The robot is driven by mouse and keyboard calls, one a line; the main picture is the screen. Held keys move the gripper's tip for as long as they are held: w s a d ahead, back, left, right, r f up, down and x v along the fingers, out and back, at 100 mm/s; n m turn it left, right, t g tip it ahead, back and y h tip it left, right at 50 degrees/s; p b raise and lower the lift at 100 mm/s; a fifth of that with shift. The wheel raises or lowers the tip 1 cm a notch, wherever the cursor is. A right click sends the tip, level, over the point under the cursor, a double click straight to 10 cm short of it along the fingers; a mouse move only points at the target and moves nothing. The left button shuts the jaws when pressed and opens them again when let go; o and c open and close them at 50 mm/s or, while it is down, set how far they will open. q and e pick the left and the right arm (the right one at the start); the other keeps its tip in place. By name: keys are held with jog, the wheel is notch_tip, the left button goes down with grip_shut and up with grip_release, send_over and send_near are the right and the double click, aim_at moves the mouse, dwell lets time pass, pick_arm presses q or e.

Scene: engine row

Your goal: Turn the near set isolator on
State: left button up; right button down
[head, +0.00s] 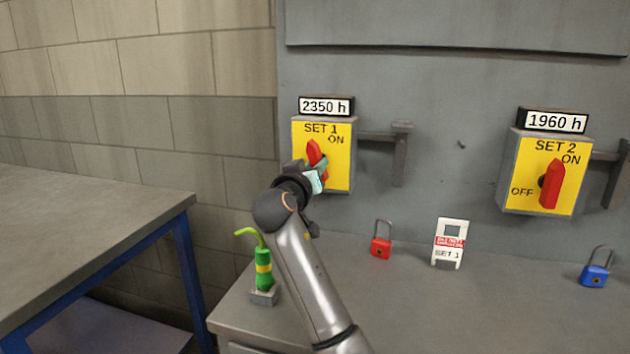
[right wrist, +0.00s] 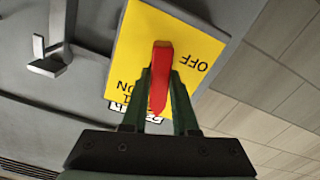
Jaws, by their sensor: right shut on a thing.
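The SET 1 isolator (head: 341,170) is a yellow box with a red handle (head: 314,152) on the grey wall panel. The handle stands tilted, its top leaning left of the ON mark. My right gripper (head: 319,176) is at the handle and covers the lower left of the box, hiding the OFF mark there. In the right wrist view the red handle (right wrist: 161,75) sits between the two fingers of my right gripper (right wrist: 160,90), which is shut on it. The yellow plate (right wrist: 140,45) shows upside down, with OFF readable. My left gripper is not in view.
The SET 2 isolator (head: 520,170) is at right, its red handle near upright. On the grey ledge are a red padlock (head: 381,247), a white SET 1 tag (head: 449,243), a blue padlock (head: 594,275) and a green tool (head: 263,268). A blue-legged table (head: 80,215) stands left.

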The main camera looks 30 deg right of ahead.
jog(key=m+b, duration=0.2)
jog(key=m, duration=0.1)
jog(key=shift+m, duration=0.4)
dwell(0.4)
jog(key=c, duration=0.7)
grip_release()
